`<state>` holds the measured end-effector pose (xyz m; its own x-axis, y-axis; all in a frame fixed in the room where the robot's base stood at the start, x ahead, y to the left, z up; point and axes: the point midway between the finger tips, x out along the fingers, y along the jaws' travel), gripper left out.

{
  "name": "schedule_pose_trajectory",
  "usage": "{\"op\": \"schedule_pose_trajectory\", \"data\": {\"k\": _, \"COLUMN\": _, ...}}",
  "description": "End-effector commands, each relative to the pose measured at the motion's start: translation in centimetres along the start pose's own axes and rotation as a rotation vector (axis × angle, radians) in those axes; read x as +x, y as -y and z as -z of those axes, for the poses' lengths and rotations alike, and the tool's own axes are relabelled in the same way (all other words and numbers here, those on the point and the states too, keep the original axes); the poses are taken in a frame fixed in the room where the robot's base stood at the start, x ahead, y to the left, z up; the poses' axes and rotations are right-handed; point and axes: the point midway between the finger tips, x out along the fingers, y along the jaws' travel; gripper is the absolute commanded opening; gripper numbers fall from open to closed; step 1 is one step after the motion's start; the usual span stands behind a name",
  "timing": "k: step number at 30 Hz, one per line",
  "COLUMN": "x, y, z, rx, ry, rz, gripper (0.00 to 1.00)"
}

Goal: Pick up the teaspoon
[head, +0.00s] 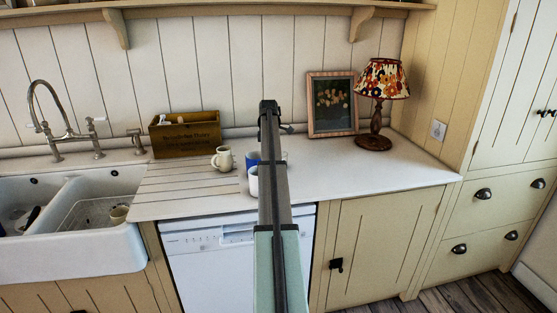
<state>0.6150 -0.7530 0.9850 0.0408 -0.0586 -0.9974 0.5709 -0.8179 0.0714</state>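I cannot make out a teaspoon in the head view; it may be hidden behind my arm or too small to see. My arm reaches up the middle of the picture, over the counter. My gripper (270,108) is at its dark far end, seen edge-on. Its fingers cannot be told apart, and nothing held shows.
Behind my arm, a blue mug (252,156) and a white mug (253,181) stand partly hidden on the white counter (350,178). A cream mug (223,158) and wooden box (186,133) are left. A framed picture (331,104) and lamp (376,122) stand right. A sink (82,258) is far left.

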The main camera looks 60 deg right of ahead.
Motion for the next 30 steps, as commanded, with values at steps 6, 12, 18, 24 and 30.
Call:
{"op": "schedule_pose_trajectory", "data": {"k": 6, "x": 0.18, "y": -0.02, "z": -0.01, "rx": 0.000, "ry": 0.000, "rz": -0.001, "gripper": 0.37}}
{"op": "schedule_pose_trajectory", "data": {"k": 12, "x": 0.17, "y": -0.02, "z": 0.00, "rx": 0.000, "ry": 0.000, "rz": -0.001, "gripper": 0.20}}
{"op": "schedule_pose_trajectory", "data": {"k": 18, "x": 0.17, "y": -0.02, "z": 0.00, "rx": 0.000, "ry": 0.000, "rz": -0.001, "gripper": 0.01}}
{"op": "schedule_pose_trajectory", "data": {"k": 24, "x": 0.16, "y": -0.02, "z": 0.00, "rx": 0.000, "ry": 0.000, "rz": -0.001, "gripper": 0.00}}
{"op": "schedule_pose_trajectory", "data": {"k": 30, "x": 0.09, "y": -0.02, "z": 0.00, "rx": 0.000, "ry": 0.000, "rz": -0.001, "gripper": 0.00}}
